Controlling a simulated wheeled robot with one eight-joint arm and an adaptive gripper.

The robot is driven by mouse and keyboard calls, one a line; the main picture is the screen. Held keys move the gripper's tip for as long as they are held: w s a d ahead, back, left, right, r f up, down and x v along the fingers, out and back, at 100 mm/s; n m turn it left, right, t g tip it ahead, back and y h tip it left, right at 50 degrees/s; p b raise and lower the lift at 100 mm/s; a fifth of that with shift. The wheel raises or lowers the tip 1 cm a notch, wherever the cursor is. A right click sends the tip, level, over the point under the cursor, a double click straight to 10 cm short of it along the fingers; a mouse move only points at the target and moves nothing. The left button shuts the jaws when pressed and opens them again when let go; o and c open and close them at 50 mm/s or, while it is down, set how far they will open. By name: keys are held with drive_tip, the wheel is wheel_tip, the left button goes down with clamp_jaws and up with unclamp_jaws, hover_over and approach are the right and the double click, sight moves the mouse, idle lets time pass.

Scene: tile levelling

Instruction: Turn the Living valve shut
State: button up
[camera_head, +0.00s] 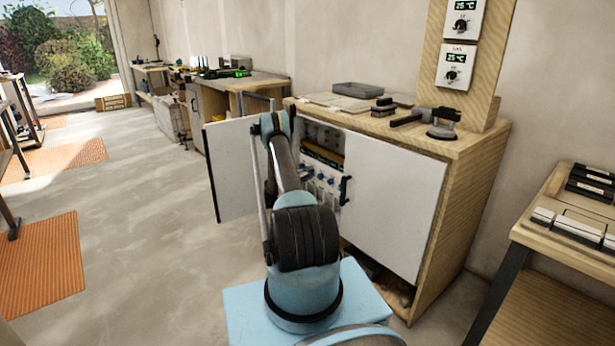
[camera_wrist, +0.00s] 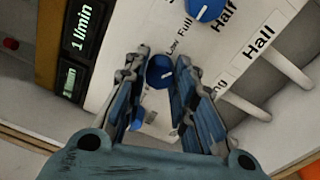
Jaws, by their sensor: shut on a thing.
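In the wrist view my gripper (camera_wrist: 161,66) has its two fingers on either side of a blue valve knob (camera_wrist: 160,74) and is shut on it. A label ending in "ng" (camera_wrist: 229,101) shows partly behind the right finger, in line with this knob; it fits "Living". The words "Low" and "Full" are printed beside the knob. Its exact pointer angle is hard to read. Another blue knob (camera_wrist: 203,8), by the "Hall" label (camera_wrist: 258,42), is at the top. In the head view small blue knobs (camera_head: 321,177) show inside the cabinet; my gripper is hidden there.
A further blue knob (camera_wrist: 138,118) lies below, between the fingers. Lit flow displays (camera_wrist: 80,28) are at left, white pipes (camera_wrist: 287,68) at right. The cabinet's left door (camera_head: 232,170) stands open; the right white panel (camera_head: 392,205) is close beside my arm.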

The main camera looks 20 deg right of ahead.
drive_tip(key=n, duration=0.7)
drive_tip(key=shift+w+a+n, duration=0.1)
drive_tip(key=shift+n, duration=0.2)
drive_tip(key=n, duration=0.3)
drive_tip(key=shift+n+y, duration=0.3)
drive_tip(key=n, duration=0.3)
drive_tip(key=shift+n, duration=0.3)
drive_tip(key=n, duration=1.1)
drive_tip(key=shift+w+g, duration=0.1)
drive_tip(key=shift+g, duration=0.3)
drive_tip(key=o, duration=1.1)
